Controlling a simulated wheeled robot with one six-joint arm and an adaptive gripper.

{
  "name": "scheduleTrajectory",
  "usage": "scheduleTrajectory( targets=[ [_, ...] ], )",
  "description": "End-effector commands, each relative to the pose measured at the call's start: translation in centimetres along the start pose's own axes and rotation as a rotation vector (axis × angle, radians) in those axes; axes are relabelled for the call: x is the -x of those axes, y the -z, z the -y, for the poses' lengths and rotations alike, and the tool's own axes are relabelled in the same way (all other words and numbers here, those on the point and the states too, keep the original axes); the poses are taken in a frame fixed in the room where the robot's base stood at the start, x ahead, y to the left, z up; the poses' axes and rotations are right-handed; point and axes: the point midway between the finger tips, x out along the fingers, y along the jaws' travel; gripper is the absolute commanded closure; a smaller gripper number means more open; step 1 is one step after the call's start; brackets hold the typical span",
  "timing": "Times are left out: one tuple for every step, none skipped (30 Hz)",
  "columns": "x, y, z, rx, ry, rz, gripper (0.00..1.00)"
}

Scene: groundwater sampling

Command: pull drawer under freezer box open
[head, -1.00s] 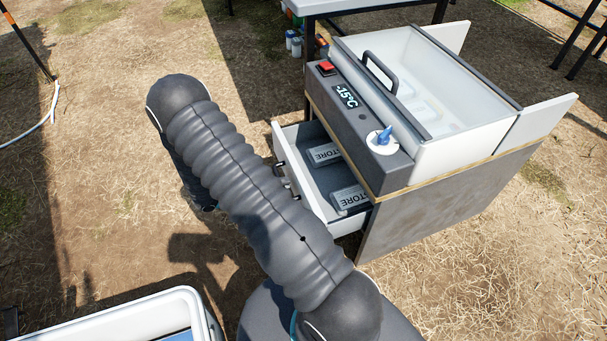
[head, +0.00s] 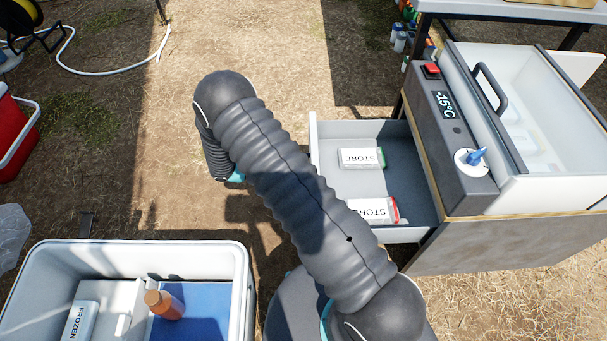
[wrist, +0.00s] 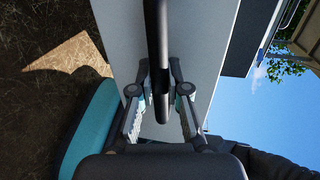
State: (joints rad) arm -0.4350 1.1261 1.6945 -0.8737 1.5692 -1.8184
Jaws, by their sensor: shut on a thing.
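The drawer (head: 375,140) under the freezer box is pulled well out to the left in the head view. In the wrist view my gripper (wrist: 160,95) is shut on the dark bar handle (wrist: 158,45) of the drawer's pale front (wrist: 120,30). In the head view my arm hides the gripper, the handle and part of the drawer front.
A red cooler (head: 15,135) and a hose (head: 110,72) lie farther left. Bare ground is clear beyond my arm.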

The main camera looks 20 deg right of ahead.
Motion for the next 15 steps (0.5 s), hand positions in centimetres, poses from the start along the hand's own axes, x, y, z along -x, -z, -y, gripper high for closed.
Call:
scheduleTrajectory(
  targets=[
    [0.01,0.02,-0.08,0.001,-0.001,0.0,1.0],
    [0.0,0.02,-0.08,0.001,-0.001,0.0,1.0],
    [-0.01,0.01,-0.07,0.001,-0.001,0.0,1.0],
    [-0.02,0.01,-0.07,0.001,-0.001,0.0,1.0],
    [-0.03,0.0,-0.07,0.001,-0.001,0.0,1.0],
    [-0.04,0.0,-0.07,0.001,-0.001,0.0,1.0],
    [-0.05,0.0,-0.06,0.001,-0.001,0.0,1.0],
    [-0.06,-0.01,-0.06,0.001,-0.001,-0.001,1.0],
    [-0.07,-0.01,-0.06,0.001,-0.001,-0.001,0.8],
    [-0.07,-0.02,-0.06,0.001,-0.001,-0.001,0.73],
    [-0.08,-0.02,-0.05,0.001,-0.001,-0.001,0.65],
    [-0.08,-0.02,-0.05,0.001,-0.001,-0.001,0.59],
    [-0.08,-0.02,-0.04,0.0,-0.001,-0.001,0.59],
    [-0.07,-0.02,-0.04,0.0,0.0,-0.001,0.59],
    [-0.07,-0.02,-0.03,0.0,0.0,-0.001,0.59]
  ],
)
